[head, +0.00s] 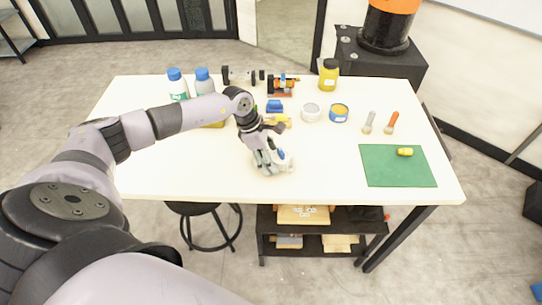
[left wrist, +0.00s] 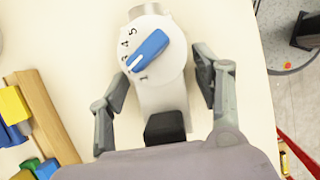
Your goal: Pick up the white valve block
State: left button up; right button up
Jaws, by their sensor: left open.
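The white valve block (head: 284,165) lies on the white table near its front edge, partly hidden by my left gripper in the head view. In the left wrist view the valve block (left wrist: 162,92) has a round dial face with numbers and a blue handle (left wrist: 148,50). My left gripper (head: 268,165) is directly above it. In the left wrist view the left gripper's fingers (left wrist: 150,85) are apart, one on each side of the block. I cannot tell whether they touch it. My right gripper does not show.
A green mat (head: 380,175) with a yellow piece (head: 405,152) lies at the right. Bottles (head: 179,92), a yellow jar (head: 329,75), tins (head: 339,113) and two brushes (head: 390,123) stand or lie farther back. A wooden tray with coloured blocks (left wrist: 45,120) is beside the gripper. The table front is clear.

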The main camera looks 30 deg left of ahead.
pick_arm(q)
jog(key=shift+c, duration=0.2)
jog(key=c, duration=1.3)
jog(key=shift+r, duration=0.1)
